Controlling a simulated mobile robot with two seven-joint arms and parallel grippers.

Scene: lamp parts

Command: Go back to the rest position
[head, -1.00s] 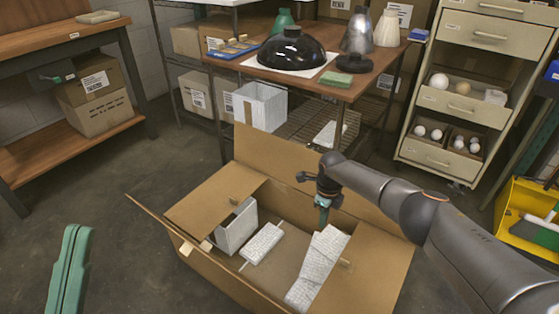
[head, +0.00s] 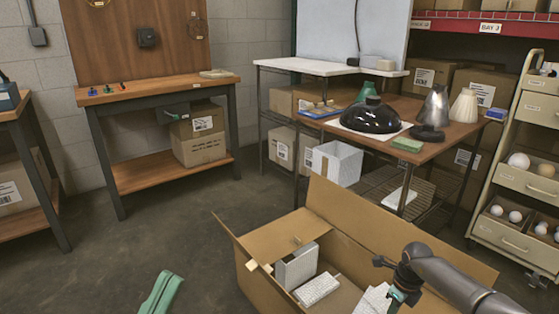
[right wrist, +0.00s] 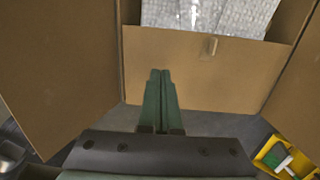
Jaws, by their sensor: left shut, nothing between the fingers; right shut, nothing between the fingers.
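My left gripper (head: 162,290) shows as green fingers at the bottom left of the head view. They are shut with nothing between them, over the floor left of the large open box (head: 258,249). My right gripper (head: 399,296) is by the box at the lower right, on the arm that comes in from the right. In the right wrist view its green fingers (right wrist: 159,85) are shut and empty, pointing toward a cardboard wall of the box (right wrist: 200,75). Whether they touch it I cannot tell.
White padded pieces (head: 317,289) lie in the box. Behind it, a table (head: 447,147) bears a black lamp shade (head: 370,118) and other lamp parts. A workbench (head: 158,91) stands at the left, a drawer cart (head: 515,180) at the right. The floor at left centre is clear.

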